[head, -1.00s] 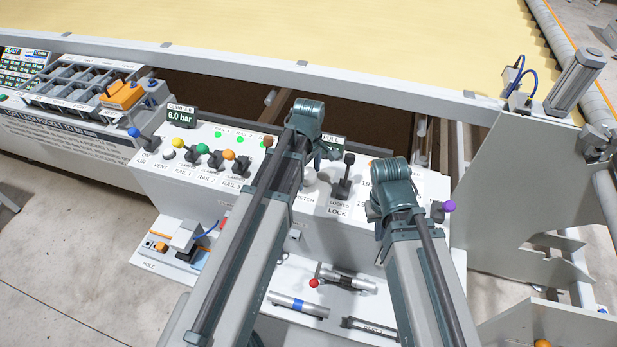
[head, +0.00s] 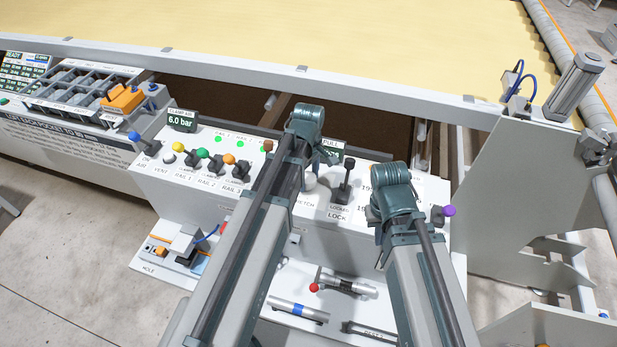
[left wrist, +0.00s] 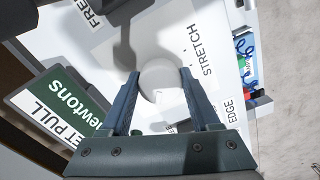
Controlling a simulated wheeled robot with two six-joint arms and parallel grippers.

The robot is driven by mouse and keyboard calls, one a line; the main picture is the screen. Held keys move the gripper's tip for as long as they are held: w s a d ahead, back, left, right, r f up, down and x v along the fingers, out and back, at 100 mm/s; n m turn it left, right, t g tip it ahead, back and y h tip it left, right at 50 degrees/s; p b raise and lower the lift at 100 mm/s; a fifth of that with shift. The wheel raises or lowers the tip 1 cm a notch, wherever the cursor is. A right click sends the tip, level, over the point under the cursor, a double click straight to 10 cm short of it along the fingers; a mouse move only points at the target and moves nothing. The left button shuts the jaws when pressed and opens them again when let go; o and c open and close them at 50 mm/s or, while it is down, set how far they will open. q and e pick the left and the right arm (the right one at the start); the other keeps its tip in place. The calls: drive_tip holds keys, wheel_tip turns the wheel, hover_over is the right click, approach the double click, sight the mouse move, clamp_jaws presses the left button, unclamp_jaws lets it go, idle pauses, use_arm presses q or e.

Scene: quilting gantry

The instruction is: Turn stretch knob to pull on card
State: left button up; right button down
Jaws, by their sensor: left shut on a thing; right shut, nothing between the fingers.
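The stretch knob (left wrist: 160,80) is a pale round knob on the white panel, beside the printed word STRETCH. Part of it shows in the head view (head: 311,181), next to my left arm. My left gripper (left wrist: 160,74) is shut on it, one finger on each side. A green SET PULL newtons display (left wrist: 66,110) is beside the knob; in the head view the display (head: 331,152) is partly covered and its figure is unreadable. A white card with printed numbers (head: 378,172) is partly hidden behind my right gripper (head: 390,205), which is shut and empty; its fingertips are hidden.
A black lock lever (head: 343,182) stands upright right of the knob. A purple knob (head: 448,210) is right of my right gripper. Coloured rail levers (head: 202,154) line the panel's left. A red-ended tool (head: 345,284) lies on the lower shelf.

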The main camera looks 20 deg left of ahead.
use_arm(q)
drive_tip(key=m, duration=1.1)
drive_tip(key=shift+s+a, duration=0.1)
drive_tip(key=shift+a, duration=0.05)
drive_tip(key=m, duration=0.6)
drive_tip(key=shift+a+m, duration=0.1)
drive_tip(key=shift+m, duration=2.9)
drive_tip(key=o, duration=1.4)
drive_tip(key=shift+c, duration=0.2)
drive_tip(key=shift+r, duration=0.15)
